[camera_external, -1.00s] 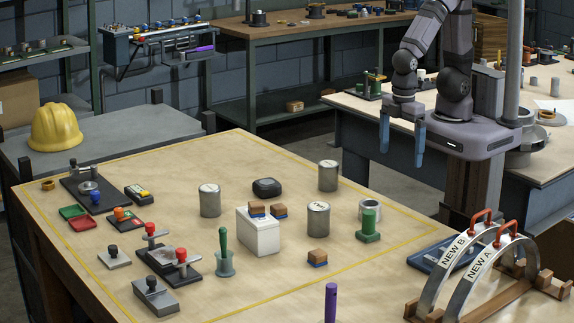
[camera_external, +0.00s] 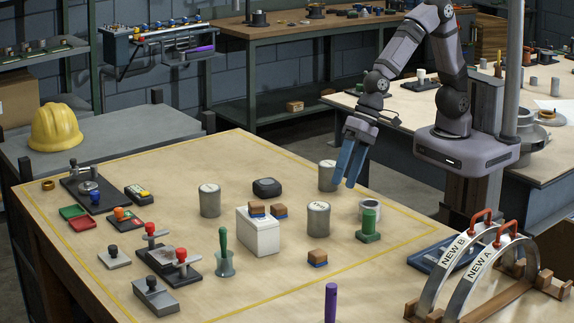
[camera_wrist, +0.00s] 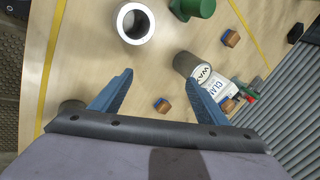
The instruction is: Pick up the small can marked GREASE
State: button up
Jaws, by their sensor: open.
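Three small grey cans stand upright on the table in the external view: one at the back right (camera_external: 327,174), one in the middle (camera_external: 319,219) and one at the left (camera_external: 209,201). Their lid markings are too small to read there. In the wrist view a can marked WAX (camera_wrist: 187,64) stands beside the right finger. Another can (camera_wrist: 72,106) is partly hidden behind the left finger, its marking not visible. I cannot read GREASE on any can. My gripper (camera_external: 344,182) is open and empty, above the table beside the back right can; it also shows in the wrist view (camera_wrist: 158,78).
A metal ring (camera_external: 370,205) and a green part (camera_external: 368,226) stand to the right. A loose block (camera_external: 317,258) and a purple rod (camera_external: 331,302) are nearer the front. A dark box (camera_external: 267,187) stands further back.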

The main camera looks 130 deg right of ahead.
jog(key=w+d+f+m+t+h+b, duration=0.1)
jog(key=w+d+m+t+b, duration=0.15)
jog(key=w+m, duration=0.55)
jog(key=m+t+h+b, duration=0.3)
jog(key=m+h+b, duration=0.1)
jog(key=m, duration=0.8)
send_near(210, 193)
jog(key=a+f, duration=0.1)
jog(key=s+a+f, duration=0.1)
jog(key=a, duration=0.1)
jog(key=s+a+f, duration=0.1)
jog(key=shift+a, duration=0.2)
jog(key=w+d+m, duration=0.1)
jog(key=d+m, duration=0.1)
jog(key=w+d+m+h+b, duration=0.1)
jog(key=d+m, duration=0.1)
jog(key=m, duration=0.1)
jog(key=d+m+h+b, duration=0.1)
jog(key=d+m, duration=0.1)
jog(key=shift+w+f+m+t, duration=0.15)
jog(key=shift+w+m+t, duration=0.2)
jog(key=shift+w+m, duration=0.05)
jog(key=shift+d+m+h, duration=0.3)
jog(key=shift+d+h, duration=0.05)
jog(key=shift+h, duration=0.05)
jog(key=shift+p+x, duration=0.55)
jog(key=shift+x, duration=0.55)
jog(key=shift+w, duration=0.1)
